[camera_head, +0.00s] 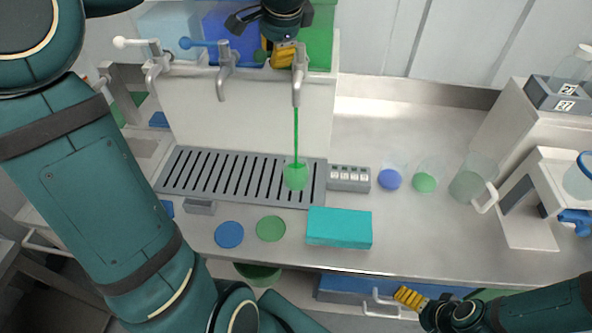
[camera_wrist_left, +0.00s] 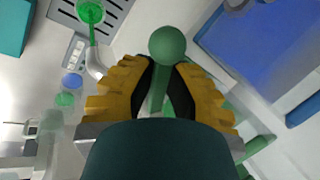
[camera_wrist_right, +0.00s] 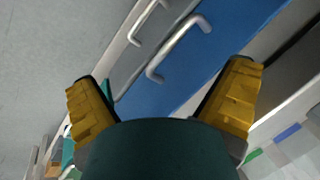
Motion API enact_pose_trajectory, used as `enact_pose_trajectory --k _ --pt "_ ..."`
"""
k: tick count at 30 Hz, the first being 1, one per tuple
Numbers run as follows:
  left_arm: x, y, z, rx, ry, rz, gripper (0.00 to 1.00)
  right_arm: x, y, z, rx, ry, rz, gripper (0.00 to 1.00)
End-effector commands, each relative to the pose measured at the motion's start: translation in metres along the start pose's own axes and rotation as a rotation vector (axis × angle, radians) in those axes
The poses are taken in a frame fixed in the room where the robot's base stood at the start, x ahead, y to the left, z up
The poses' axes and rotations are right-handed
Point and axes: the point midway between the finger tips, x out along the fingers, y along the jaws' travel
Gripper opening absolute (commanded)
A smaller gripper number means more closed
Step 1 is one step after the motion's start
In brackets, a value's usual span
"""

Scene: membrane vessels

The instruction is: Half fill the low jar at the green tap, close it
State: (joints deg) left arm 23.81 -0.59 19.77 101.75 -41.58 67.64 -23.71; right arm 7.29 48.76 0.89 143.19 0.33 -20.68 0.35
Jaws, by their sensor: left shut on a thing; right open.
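The low jar (camera_head: 296,178) stands on the slotted drip tray under the green tap (camera_head: 299,75), with green liquid in it. A green stream (camera_head: 296,135) runs from the spout into the jar; the exact level is hard to tell. My left gripper (camera_head: 283,56) is shut on the green tap lever, whose round green knob (camera_wrist_left: 167,45) shows between its fingers in the left wrist view. The jar also shows there (camera_wrist_left: 90,12). A green disc (camera_head: 270,228) and a blue disc (camera_head: 229,234) lie flat before the tray. My right gripper (camera_head: 410,298) is open and empty beyond the counter's front edge.
A teal block (camera_head: 339,228) lies near the front edge. Vessels with blue (camera_head: 390,179) and green (camera_head: 424,182) liquid and a handled jug (camera_head: 470,184) stand right of the tray. A white stand (camera_head: 530,230) is farther right. Blue drawers (camera_wrist_right: 210,60) face my right gripper.

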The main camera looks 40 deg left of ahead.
Motion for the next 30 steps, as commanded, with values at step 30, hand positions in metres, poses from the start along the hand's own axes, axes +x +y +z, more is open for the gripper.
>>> enact_pose_trajectory --k 30 --pt "0.009 -0.029 -0.008 0.550 0.234 -0.005 0.00 -0.052 -0.019 -0.005 0.000 0.000 0.000 1.00"
